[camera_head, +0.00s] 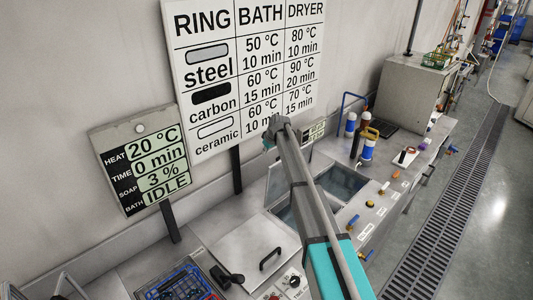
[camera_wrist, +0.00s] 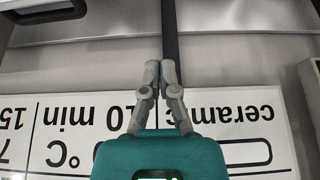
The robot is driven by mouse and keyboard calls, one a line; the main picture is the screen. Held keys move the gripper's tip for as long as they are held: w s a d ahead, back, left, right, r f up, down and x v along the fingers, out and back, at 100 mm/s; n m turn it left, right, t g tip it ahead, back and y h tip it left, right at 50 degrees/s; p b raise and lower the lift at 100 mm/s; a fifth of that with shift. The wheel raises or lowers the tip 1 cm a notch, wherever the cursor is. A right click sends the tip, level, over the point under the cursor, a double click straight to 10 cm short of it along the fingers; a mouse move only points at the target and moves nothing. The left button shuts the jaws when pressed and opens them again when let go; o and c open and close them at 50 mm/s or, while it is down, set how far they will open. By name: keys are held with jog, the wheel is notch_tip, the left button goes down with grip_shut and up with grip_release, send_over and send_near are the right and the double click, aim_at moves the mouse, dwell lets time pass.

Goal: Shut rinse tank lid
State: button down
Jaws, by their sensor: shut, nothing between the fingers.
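My gripper (camera_head: 275,128) is shut and empty, raised in front of the large wall chart. The wrist view shows its two fingers together (camera_wrist: 160,68) in front of the chart and a dark post. In the head view, an open tank (camera_head: 285,214) with a dark inside lies behind my arm, which hides part of it. To the left, a flat metal lid (camera_head: 245,245) with a black handle lies closed. No label naming the rinse tank is readable.
The chart (camera_head: 250,60) and a smaller display sign (camera_head: 145,165) reading IDLE stand on dark posts along the wall. Bottles (camera_head: 368,146) and several knobs are on the counter at right. A blue basket (camera_head: 180,283) sits at the bottom. The floor (camera_head: 460,220) at right is clear.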

jog(key=shift+b+x, duration=2.9)
jog(key=shift+x, duration=0.6)
jog(key=shift+s+d, duration=1.45)
jog(key=shift+d, duration=0.05)
